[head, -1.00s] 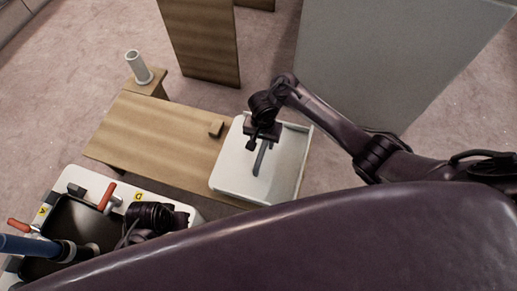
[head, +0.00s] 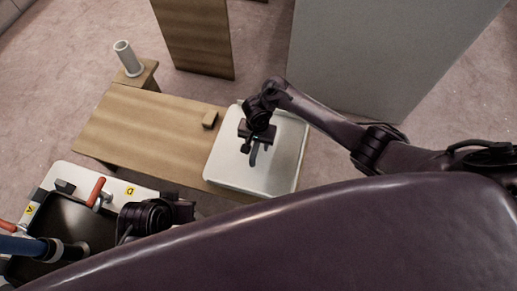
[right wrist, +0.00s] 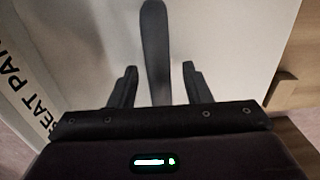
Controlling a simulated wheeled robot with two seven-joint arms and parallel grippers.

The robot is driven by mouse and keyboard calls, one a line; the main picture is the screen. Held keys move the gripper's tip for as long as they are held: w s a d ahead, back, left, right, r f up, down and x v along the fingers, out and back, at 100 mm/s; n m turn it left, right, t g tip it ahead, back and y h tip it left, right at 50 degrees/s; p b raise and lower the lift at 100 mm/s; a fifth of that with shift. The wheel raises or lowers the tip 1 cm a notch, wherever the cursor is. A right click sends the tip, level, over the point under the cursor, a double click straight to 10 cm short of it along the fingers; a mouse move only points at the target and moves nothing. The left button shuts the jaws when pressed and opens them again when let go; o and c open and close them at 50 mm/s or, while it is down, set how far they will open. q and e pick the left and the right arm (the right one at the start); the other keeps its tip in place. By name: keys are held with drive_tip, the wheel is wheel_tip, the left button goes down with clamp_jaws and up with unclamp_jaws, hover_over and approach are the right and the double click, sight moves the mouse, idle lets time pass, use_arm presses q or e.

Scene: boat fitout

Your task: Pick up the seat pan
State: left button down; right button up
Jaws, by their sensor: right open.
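The seat pan (head: 225,165) is a white, shallow, tray-like piece with a raised rim, at the right end of the wooden bench. A dark handle bar (head: 253,156) stands out on it. My right gripper (head: 257,143) is over the pan at the handle. In the right wrist view my open gripper (right wrist: 156,85) has a finger on either side of the handle bar (right wrist: 155,35), with gaps to both. The lettering "SEAT PAN" (right wrist: 25,95) shows at the left there. My left gripper (head: 180,212) seems to be the dark part at lower left; its jaws are unclear.
The wooden bench (head: 140,130) carries a small wooden block (head: 210,119) beside the pan. A grey tube (head: 128,58) stands on a wooden stand behind. A white-rimmed bin (head: 75,177) with orange-handled clamps is at lower left. A grey panel (head: 370,60) stands behind my right arm.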

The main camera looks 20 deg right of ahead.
drive_tip(key=shift+f, duration=0.25)
idle(0.6)
clamp_jaws()
drive_tip(key=shift+w+r, duration=0.1)
idle(1.1)
